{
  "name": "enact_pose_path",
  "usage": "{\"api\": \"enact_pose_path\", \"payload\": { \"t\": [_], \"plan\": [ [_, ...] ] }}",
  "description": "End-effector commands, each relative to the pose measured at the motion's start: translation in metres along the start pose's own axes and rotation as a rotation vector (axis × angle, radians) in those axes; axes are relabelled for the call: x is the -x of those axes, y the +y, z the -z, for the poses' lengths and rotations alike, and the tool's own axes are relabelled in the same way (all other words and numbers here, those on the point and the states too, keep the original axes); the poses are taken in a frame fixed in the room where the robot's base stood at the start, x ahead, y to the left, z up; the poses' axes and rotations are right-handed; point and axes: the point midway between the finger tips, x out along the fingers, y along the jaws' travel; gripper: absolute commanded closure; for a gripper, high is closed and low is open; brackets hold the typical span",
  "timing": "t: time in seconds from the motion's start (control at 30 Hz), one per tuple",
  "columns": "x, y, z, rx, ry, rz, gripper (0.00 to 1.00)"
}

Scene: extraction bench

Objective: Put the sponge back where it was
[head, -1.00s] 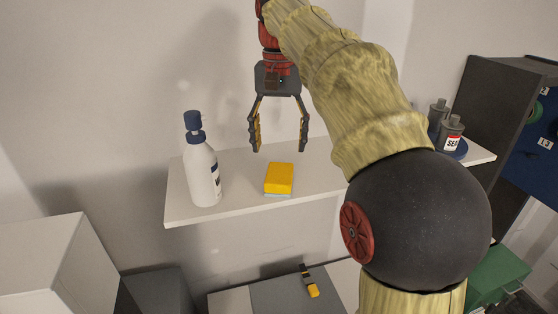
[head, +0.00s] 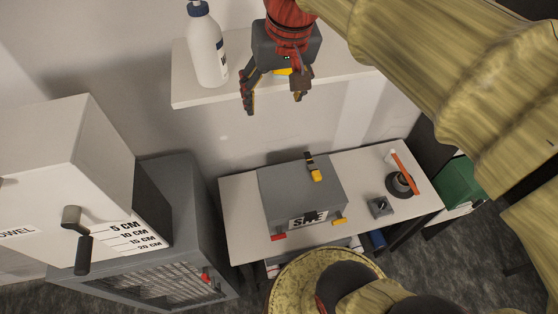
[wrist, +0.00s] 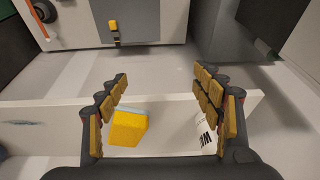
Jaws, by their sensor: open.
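The yellow sponge (wrist: 128,128), with a pale blue layer on one side, lies on the white wall shelf (wrist: 60,122). In the head view only a sliver of the sponge (head: 282,72) shows behind my gripper. My gripper (head: 273,103) is open and empty, with its fingers in front of the shelf (head: 190,99) in the head view. In the wrist view the sponge appears between the two fingers of my gripper (wrist: 165,90), nearer the left one, and apart from both as far as I can tell.
A white bottle (head: 207,50) with a blue cap stands on the shelf, left of my gripper. Below is a bench (head: 237,200) with a grey box (head: 290,190), a yellow-black tool (head: 315,170) and a small round stand (head: 400,184). A white cabinet (head: 75,170) is at left.

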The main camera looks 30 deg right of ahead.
Motion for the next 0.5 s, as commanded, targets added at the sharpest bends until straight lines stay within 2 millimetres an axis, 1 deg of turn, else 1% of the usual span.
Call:
{"api": "enact_pose_path", "payload": {
  "t": [0.03, 0.1, 0.2, 0.33, 0.4, 0.5],
  "plan": [
    [-0.012, -0.004, -0.024, 0.041, 0.028, 0.010, 0.33],
    [-0.029, -0.007, -0.050, 0.095, 0.067, 0.023, 0.33],
    [-0.054, -0.010, -0.081, 0.161, 0.115, 0.038, 0.33],
    [-0.077, -0.012, -0.109, 0.218, 0.159, 0.051, 0.33],
    [-0.085, -0.012, -0.117, 0.234, 0.172, 0.054, 0.33],
    [-0.090, -0.012, -0.122, 0.246, 0.181, 0.056, 0.33]
  ]
}}
